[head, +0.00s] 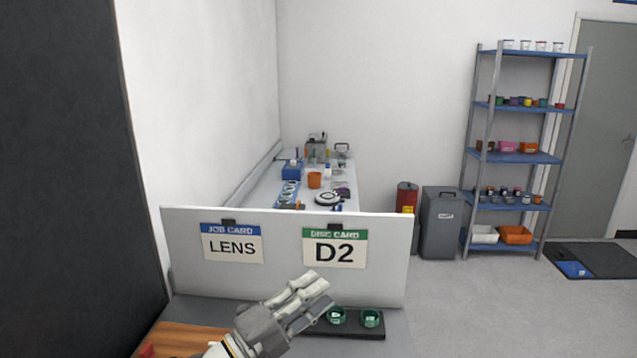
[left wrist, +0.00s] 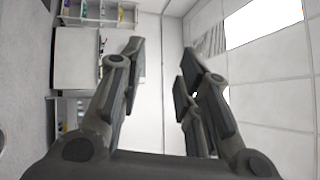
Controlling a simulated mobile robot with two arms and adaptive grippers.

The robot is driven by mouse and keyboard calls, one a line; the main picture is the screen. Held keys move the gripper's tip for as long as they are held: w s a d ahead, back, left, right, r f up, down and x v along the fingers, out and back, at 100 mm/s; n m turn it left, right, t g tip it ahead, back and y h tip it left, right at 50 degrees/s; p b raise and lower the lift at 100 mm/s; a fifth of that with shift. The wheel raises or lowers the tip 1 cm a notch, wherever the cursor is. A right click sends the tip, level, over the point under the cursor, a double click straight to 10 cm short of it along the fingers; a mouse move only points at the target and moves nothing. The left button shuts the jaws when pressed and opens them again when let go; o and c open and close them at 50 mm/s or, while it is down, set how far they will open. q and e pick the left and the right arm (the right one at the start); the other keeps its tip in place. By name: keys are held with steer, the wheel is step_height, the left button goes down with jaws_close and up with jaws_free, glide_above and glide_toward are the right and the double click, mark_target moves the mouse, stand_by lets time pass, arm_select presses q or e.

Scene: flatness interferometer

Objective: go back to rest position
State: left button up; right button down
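My left gripper (head: 312,290) is raised over the near bench, in front of a white upright panel (head: 180,285). In the left wrist view its fingers (left wrist: 160,66) are spread apart with nothing between them. The panel carries a job card (head: 232,243) reading LENS and a disc card (head: 335,248) reading D2. My right gripper is in neither view.
Behind the panel a long bench (head: 347,165) holds an orange cup (head: 314,180), a blue box (head: 291,168) and other small items. Open floor (head: 480,310) lies at right.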

arm_select(q)
steer(key=s+a+f+n+t+y, duration=0.1)
steer(key=s+a+f+n+y, duration=0.3)
steer(key=a+f+n+y, duration=0.55)
steer(key=s+a+f+n+t+y, duration=0.1)
steer(key=s+a+f+n+y, duration=0.2)
steer(key=a+f+n+y, duration=0.7)
steer(key=s+f+n+g+h, duration=0.1)
steer(key=s+f+n+g, duration=0.35)
steer(key=s, duration=0.75)
steer(key=s+f+n+g+h, duration=0.2)
steer(key=s+f+n+g, duration=0.3)
steer(key=s, duration=0.7)
steer(key=s+f+m+g, duration=0.3)
steer(key=f, duration=2.4)
steer(key=s+a+f+g, duration=0.1)
steer(key=s+a+f, duration=0.1)
steer(key=s+f, duration=1.3)
steer(key=shift+s+a, duration=0.4)
steer(key=shift+s, duration=0.35)
steer(key=shift+f, duration=0.1)
